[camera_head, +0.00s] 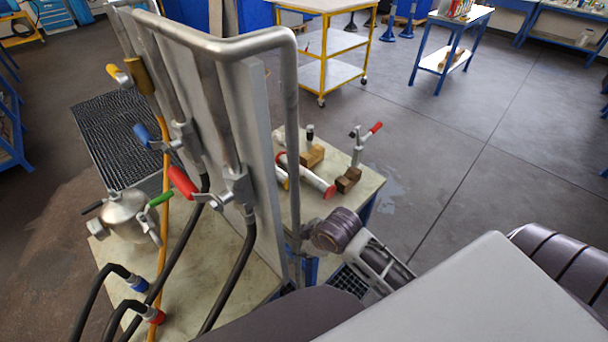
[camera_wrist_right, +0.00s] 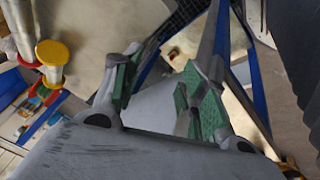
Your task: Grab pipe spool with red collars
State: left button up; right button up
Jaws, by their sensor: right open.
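The pipe spool with red collars (camera_head: 306,176) lies on the small table behind the upright panel, a pale pipe with a red collar at each end. In the right wrist view, a pale pipe with a red collar (camera_wrist_right: 31,60) shows at the upper left. A yellow-collared spool (camera_head: 284,181) lies beside it, partly hidden by the panel; a yellow collar (camera_wrist_right: 52,53) also shows in the wrist view. My right gripper (camera_wrist_right: 160,75) is open, its green-padded fingers apart with no spool between them. In the head view my right wrist is near the table's front edge. My left gripper is not in view.
A grey panel (camera_head: 262,150) with bent pipe railing stands left of the table. A metal vessel (camera_head: 125,212) and hoses are left of the panel. Floor at right is clear.

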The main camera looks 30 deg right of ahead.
aim_at(306, 171)
jog(key=w+a+n+t+y, duration=0.1)
jog(key=w+n+y, duration=0.1)
jog(key=w+n, duration=1.1)
jog(key=d+n, duration=0.2)
jog(key=n, duration=0.1)
jog(key=w+d+n, duration=0.1)
jog(key=d+n, duration=0.1)
jog(key=n, duration=0.2)
jog(key=w+d+r+n, duration=0.1)
jog(key=d+n, duration=0.1)
jog(key=n, duration=0.2)
jog(key=shift+w+d+t, duration=0.1)
jog(key=shift+d+t, duration=0.3)
jog(key=w+d+r+n, duration=0.1)
jog(key=d+n, duration=0.1)
jog(key=d, duration=0.2)
jog(key=w+d+r+n+t, duration=0.1)
jog(key=w+d+r+n, duration=0.1)
jog(key=d, duration=0.1)
jog(key=w+d+r+n, duration=0.1)
jog(key=w+d+n, duration=0.1)
jog(key=d, duration=0.2)
jog(key=shift+w+d+r+h, duration=0.15)
jog(key=shift+d+h, duration=0.15)
jog(key=shift+d, duration=0.05)
jog(key=shift+x, duration=4.2)
jog(key=shift+w, duration=0.15)
